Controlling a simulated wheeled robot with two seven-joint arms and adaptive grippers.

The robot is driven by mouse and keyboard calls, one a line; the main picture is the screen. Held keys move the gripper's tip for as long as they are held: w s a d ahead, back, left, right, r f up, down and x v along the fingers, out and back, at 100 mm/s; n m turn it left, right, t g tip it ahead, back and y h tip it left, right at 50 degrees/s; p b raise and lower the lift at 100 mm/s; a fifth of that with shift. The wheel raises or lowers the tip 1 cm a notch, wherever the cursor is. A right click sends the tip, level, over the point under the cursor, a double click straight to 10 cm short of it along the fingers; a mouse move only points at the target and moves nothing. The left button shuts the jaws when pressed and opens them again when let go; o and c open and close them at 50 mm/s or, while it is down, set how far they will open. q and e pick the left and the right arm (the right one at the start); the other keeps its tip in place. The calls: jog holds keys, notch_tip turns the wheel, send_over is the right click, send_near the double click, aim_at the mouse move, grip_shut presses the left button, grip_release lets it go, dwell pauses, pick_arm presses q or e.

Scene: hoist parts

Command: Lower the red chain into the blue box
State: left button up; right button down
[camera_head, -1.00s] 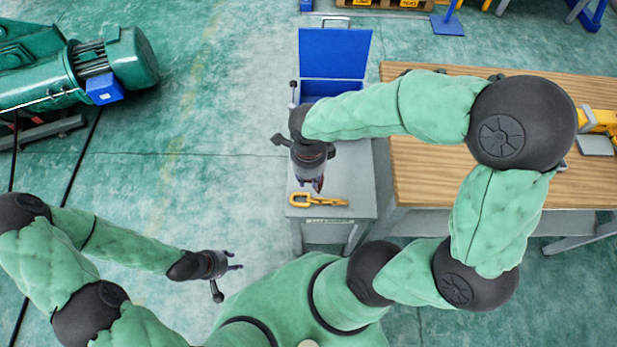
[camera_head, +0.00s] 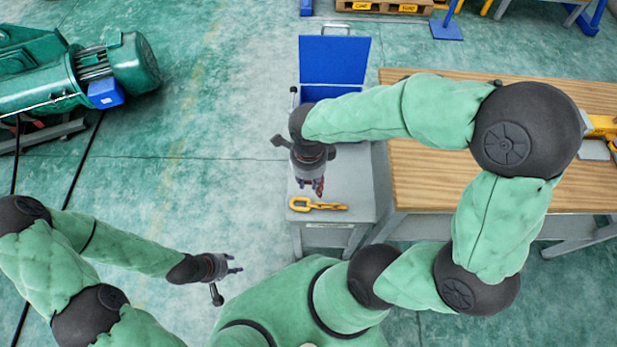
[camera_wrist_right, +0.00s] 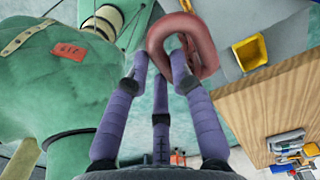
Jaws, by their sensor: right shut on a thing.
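The red chain shows as a thick red link (camera_wrist_right: 205,45) in the right wrist view, between the fingertips of my right gripper (camera_wrist_right: 165,65). In the head view this gripper (camera_head: 318,186) points down over a grey stand, with only a little red visible at its fingers. The rest of the chain is hidden. The blue box (camera_head: 318,91) stands at the far end of the stand with its lid (camera_head: 335,60) raised. My right forearm hides part of the box. My left gripper (camera_head: 228,281) is open and empty, low on the left, away from the stand.
A yellow chain (camera_head: 318,204) lies on the near end of the grey stand (camera_head: 357,200), close to my right gripper. A wooden-topped table (camera_head: 420,180) stands to the right. A green motor (camera_head: 125,65) is at the upper left. The floor between is clear.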

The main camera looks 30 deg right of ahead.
jog(key=shift+w, duration=0.1)
jog(key=w+d+p, duration=0.6)
jog(key=w+d, duration=2.3)
jog(key=w, duration=0.4)
jog(key=shift+d, duration=0.2)
dwell(1.0)
dwell(1.2)
